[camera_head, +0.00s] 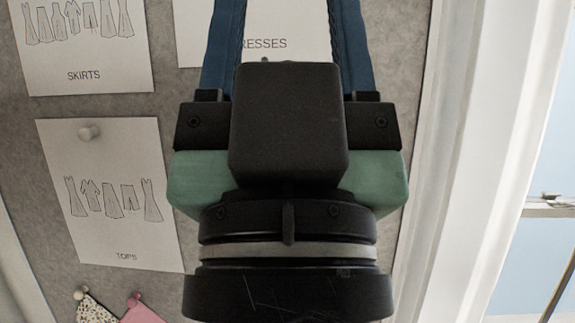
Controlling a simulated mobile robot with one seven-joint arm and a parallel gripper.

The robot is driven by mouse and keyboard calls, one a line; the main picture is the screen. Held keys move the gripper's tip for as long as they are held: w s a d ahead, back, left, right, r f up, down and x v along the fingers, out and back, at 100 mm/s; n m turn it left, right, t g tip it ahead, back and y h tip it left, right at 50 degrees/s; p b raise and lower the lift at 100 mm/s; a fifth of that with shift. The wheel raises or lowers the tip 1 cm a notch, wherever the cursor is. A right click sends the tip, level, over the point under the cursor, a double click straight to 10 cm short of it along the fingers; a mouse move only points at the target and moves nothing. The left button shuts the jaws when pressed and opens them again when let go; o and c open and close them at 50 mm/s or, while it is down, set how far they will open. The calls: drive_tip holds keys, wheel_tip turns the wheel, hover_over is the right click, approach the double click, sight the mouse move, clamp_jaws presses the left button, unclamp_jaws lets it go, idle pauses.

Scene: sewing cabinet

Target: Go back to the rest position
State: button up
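My gripper (288,25) fills the middle of the head view, seen close up from its wrist side. Its body is black and green, with a dark block in front and a round black wrist with a grey ring below. Two blue fingers run up and out of the top edge. They stand well apart, and only the board and paper show between them. The fingertips are cut off by the frame. No held object is visible.
A grey board (120,105) lies behind my gripper. Pinned to it are a "SKIRTS" sheet (85,60), a "TOPS" sheet (110,200) and a partly hidden "DRESSES" sheet (200,40). Fabric swatches (140,311) hang at the lower left. A white frame (470,150) stands at the right.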

wheel_tip(320, 180, up, 13)
drive_tip(key=p, duration=1.1)
drive_tip(key=shift+w+f, duration=0.15)
